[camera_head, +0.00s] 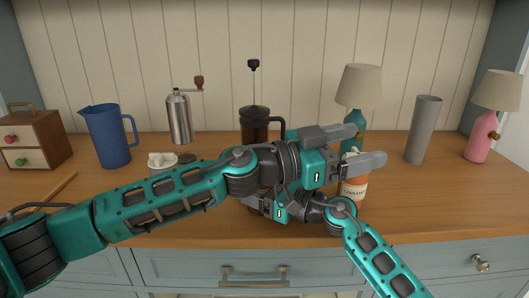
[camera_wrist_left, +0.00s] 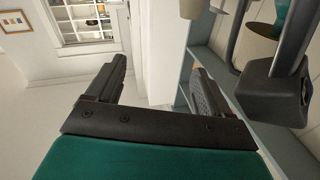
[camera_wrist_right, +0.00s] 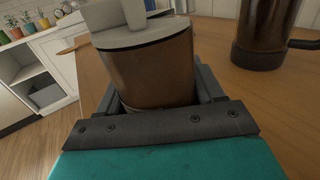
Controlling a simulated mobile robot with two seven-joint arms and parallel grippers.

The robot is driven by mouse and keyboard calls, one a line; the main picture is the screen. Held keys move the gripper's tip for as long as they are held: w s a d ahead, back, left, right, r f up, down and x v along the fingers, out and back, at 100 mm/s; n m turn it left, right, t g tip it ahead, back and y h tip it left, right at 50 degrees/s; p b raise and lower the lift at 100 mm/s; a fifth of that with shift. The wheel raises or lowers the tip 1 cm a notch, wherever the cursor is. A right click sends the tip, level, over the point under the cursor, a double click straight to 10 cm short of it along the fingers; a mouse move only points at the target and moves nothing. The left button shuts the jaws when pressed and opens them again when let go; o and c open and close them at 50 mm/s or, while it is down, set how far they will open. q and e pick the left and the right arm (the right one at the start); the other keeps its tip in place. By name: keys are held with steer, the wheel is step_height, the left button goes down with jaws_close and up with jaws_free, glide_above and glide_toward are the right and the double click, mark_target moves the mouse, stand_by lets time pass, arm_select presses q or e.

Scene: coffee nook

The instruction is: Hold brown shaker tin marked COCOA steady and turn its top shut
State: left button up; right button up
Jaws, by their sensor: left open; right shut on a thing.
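The brown shaker tin (camera_wrist_right: 155,70) stands between the fingers of my right gripper (camera_wrist_right: 158,98) in the right wrist view. That gripper is shut on its body. The tin's pale grey top (camera_wrist_right: 135,28) has a raised part that runs out of the picture; no COCOA marking shows. In the head view my arms hide most of the tin. My left gripper (camera_head: 358,147) is open and empty, its fingers pointing right, in front of the teal lamp and over the orange tin marked CINNAMON (camera_head: 354,189). The left wrist view shows nothing between its fingers (camera_wrist_left: 158,85).
A French press (camera_head: 254,122) stands behind my arms. A blue jug (camera_head: 106,135), a grinder (camera_head: 180,117) and a small drawer box (camera_head: 35,140) are left. A teal lamp (camera_head: 358,90), grey cylinder (camera_head: 422,130) and pink lamp (camera_head: 480,135) are right. The front right counter is clear.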

arm_select(q)
steer(key=s+a+f+n+t+y, duration=0.1)
steer(key=a+f+n+t+y, duration=0.2)
steer(key=a+n+t+y, duration=0.5)
steer(key=s+a+f+n+t+y, duration=0.1)
steer(key=a+f+n+t+y, duration=0.25)
steer(key=a, duration=0.85)
steer(key=shift+h, duration=0.45)
steer(key=x, duration=1.2)
steer(key=shift+d+r, duration=0.1)
steer(key=shift+r, duration=0.3)
steer(key=shift+c, duration=0.5)
steer(key=c, duration=0.9)
